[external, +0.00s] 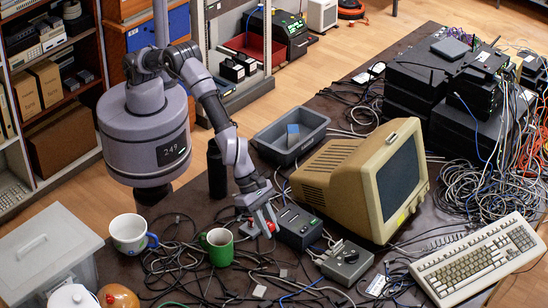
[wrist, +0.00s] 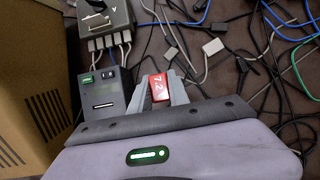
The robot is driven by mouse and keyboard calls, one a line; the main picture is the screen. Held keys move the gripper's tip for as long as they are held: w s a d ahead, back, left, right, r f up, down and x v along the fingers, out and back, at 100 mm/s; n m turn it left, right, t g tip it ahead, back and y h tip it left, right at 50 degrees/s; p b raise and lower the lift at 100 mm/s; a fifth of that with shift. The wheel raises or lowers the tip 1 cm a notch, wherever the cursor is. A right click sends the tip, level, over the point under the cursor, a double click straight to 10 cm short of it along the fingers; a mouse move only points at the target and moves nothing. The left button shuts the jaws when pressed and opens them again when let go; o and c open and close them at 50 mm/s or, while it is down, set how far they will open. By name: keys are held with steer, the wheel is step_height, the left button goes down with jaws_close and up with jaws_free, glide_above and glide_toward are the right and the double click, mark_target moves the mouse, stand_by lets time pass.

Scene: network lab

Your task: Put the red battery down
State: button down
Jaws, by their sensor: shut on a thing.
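The red battery (wrist: 159,86), marked 7.2, is held between the two fingers of my gripper (wrist: 163,92) in the wrist view. In the external view my gripper (external: 264,226) is low over the dark table, just left of a grey box with a green light, and a small bit of the red battery (external: 271,227) shows at the fingers. I cannot tell whether the battery touches the table.
The grey box (external: 298,228) stands close to my gripper's right, with a beige monitor (external: 322,178) behind it. A green mug (external: 218,248) and a white-and-blue mug (external: 129,235) stand to the left. Cables cover much of the table. A grey bin (external: 269,146) stands behind.

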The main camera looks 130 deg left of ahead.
step_height(320, 180, down, 9)
steer(key=b, duration=0.3)
steer(key=shift+f, duration=0.15)
steer(key=shift+s, duration=0.1)
steer(key=shift+f+b, duration=0.15)
steer(key=shift+b, duration=0.2)
steer(key=c, duration=1.3)
jaws_free()
steer(key=shift+o, duration=0.2)
